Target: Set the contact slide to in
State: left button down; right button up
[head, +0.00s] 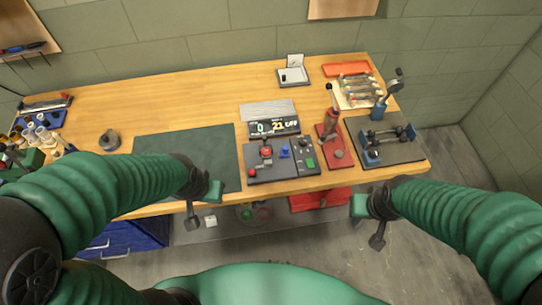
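A grey control panel (268,174) lies near the front edge of the wooden bench. It carries a red knob (266,152), a blue knob (285,152), a green button (310,162) and a red button (252,173). The contact slide is too small to make out for certain. A display (273,128) behind the panel reads 0, 21 and OFF. My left gripper (204,204) is in front of the bench edge, left of the panel. My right gripper (368,222) is in front of the bench, right of the panel. Both are apart from the panel; their finger openings are unclear.
A red lever press (332,150) stands right of the panel, beside a grey plate (405,153) with a clamp fixture. A dark green mat (165,146) lies to the left. A red tray (347,68) and a small box (293,76) are at the back.

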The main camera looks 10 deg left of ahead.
aim_at(283, 154)
jog(key=i+j+z, duration=0.1)
jog(key=j+z, duration=0.7)
jog(key=i+j+z, duration=0.1)
jog(key=j+z, duration=0.3)
jog(key=l, duration=0.15)
